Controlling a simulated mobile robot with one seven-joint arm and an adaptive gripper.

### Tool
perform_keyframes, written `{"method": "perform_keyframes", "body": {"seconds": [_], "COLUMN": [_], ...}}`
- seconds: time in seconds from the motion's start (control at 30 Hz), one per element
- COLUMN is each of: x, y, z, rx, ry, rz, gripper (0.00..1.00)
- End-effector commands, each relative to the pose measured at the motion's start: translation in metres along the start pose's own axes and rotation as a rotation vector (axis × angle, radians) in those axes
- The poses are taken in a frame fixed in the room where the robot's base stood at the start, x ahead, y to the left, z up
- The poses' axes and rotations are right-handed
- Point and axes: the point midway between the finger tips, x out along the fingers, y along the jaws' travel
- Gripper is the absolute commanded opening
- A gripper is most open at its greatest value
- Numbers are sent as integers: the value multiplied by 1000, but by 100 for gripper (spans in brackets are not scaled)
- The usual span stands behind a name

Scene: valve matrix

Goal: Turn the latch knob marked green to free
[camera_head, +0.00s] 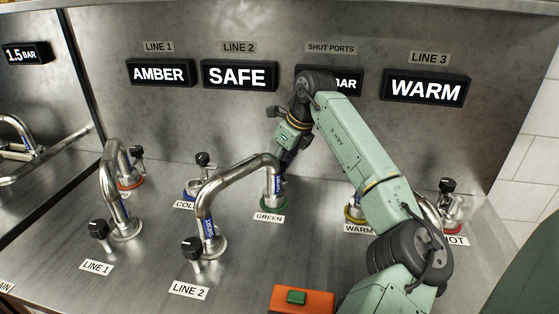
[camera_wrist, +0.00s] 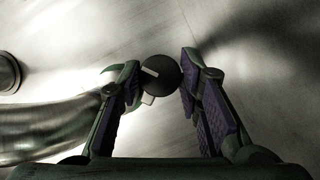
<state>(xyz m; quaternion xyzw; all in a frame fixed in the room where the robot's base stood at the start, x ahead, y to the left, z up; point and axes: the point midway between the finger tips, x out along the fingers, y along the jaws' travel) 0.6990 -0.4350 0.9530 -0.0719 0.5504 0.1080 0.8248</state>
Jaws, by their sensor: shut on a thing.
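The green-marked latch knob (camera_wrist: 164,72) shows in the wrist view as a round black cap with a pale pointer line. It sits between the two fingertips of my gripper (camera_wrist: 160,70), which is shut on it. In the head view my gripper (camera_head: 287,162) reaches down behind the green-ringed port (camera_head: 274,203), above the GREEN label (camera_head: 269,218). The knob is mostly hidden there by my gripper and the pipe. A bent steel pipe (camera_head: 236,172) runs from the line 2 base to this green port.
Other black knobs stand near: LINE 1 (camera_head: 98,229), LINE 2 (camera_head: 191,246), COLD (camera_head: 203,160) and HOT (camera_head: 447,186). Another pipe (camera_head: 108,190) stands at left. Display signs, including SAFE (camera_head: 239,76), line the back wall. An orange box (camera_head: 302,299) with a green button is in front.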

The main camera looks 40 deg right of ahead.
Motion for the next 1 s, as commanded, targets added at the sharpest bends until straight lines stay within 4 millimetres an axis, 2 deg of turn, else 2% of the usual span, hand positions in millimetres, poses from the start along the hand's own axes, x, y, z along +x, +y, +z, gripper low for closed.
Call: {"method": "perform_keyframes", "body": {"seconds": [0.2,0.5,1.0], "x": [-2,-1,0], "y": [-1,-2,-2], "z": [1,1,0], "rx": [-158,-301,-354], "ry": [1,1,2], "rz": [67,125,146], "gripper": [4,4,4]}}
